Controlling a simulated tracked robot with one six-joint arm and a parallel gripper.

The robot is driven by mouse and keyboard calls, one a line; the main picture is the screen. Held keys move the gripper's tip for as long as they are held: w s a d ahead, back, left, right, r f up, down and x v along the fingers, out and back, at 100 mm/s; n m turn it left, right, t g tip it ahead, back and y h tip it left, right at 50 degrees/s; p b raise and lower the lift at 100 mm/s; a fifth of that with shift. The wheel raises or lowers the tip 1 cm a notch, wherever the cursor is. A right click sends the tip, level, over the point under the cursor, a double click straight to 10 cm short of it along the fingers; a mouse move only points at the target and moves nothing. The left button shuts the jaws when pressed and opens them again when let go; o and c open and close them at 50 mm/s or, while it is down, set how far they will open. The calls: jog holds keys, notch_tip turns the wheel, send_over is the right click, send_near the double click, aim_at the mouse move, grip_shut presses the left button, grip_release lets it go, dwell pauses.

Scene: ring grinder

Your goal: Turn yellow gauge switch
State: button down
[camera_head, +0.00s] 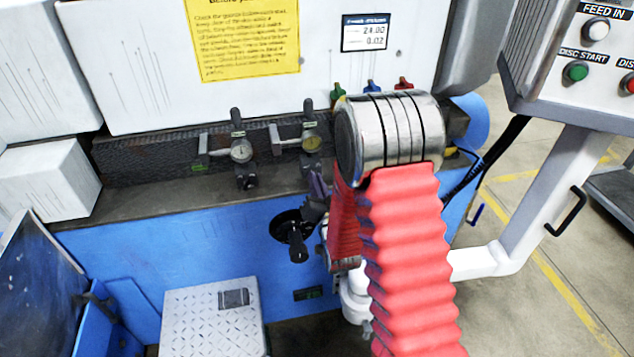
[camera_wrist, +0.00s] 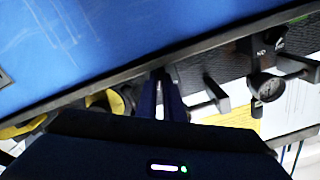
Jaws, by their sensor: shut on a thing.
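The yellow-faced gauge (camera_head: 311,141) stands upright on the dark ledge of the blue machine, with a black lever above it. My gripper (camera_head: 318,184) is just below this gauge, partly hidden by my silver wrist and red arm sleeve. In the wrist view, the narrow dark blue fingers of my gripper (camera_wrist: 161,94) are close together at the ledge. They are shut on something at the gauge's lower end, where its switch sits. The switch itself is hidden by the fingers, so I cannot tell its position.
A similar white-faced gauge (camera_head: 241,150) stands to the left; it also shows in the wrist view (camera_wrist: 266,87). A black crank handle (camera_head: 294,240) sticks out below my gripper. Green, blue and red valves (camera_head: 371,86) stand behind my wrist. A control panel (camera_head: 590,70) is at right.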

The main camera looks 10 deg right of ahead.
jog(key=shift+d+m, duration=0.15)
jog(key=shift+m, duration=1.35)
jog(key=c, duration=2.2)
grip_release()
jog(key=shift+o, duration=0.2)
jog(key=shift+s, duration=0.1)
